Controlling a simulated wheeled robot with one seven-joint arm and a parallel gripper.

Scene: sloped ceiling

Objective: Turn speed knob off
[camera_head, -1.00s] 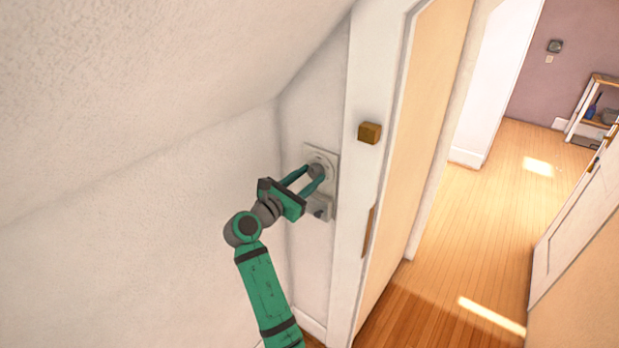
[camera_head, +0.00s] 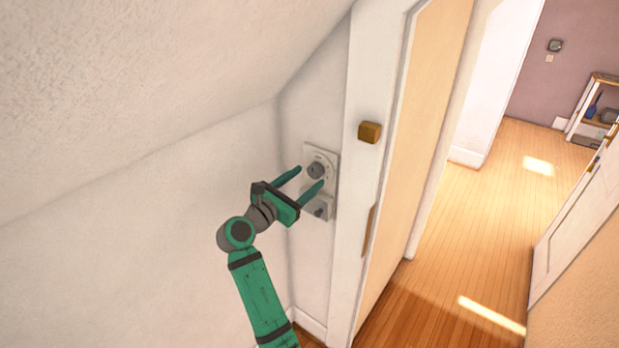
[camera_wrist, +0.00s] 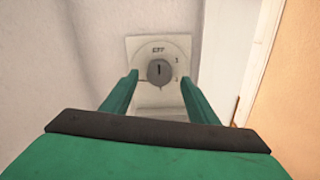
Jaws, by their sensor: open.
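The speed knob (camera_head: 315,170) is a round grey dial on a pale wall plate (camera_head: 332,160). In the wrist view the knob (camera_wrist: 160,72) has a dark mark standing upright, pointing toward lettering at the top of the plate (camera_wrist: 140,48) that looks like "OFF". Small numerals show at its right. My green gripper (camera_head: 306,181) is open in front of the plate. In the wrist view its fingertips (camera_wrist: 160,78) lie either side of the knob, apart from it, with nothing between them gripped.
A second grey fitting (camera_head: 319,208) sits just below the plate. A white door frame with a brass-coloured block (camera_head: 369,132) is close at the right. The sloped ceiling (camera_head: 150,80) hangs over the left. Open wooden floor (camera_head: 500,220) lies beyond the doorway.

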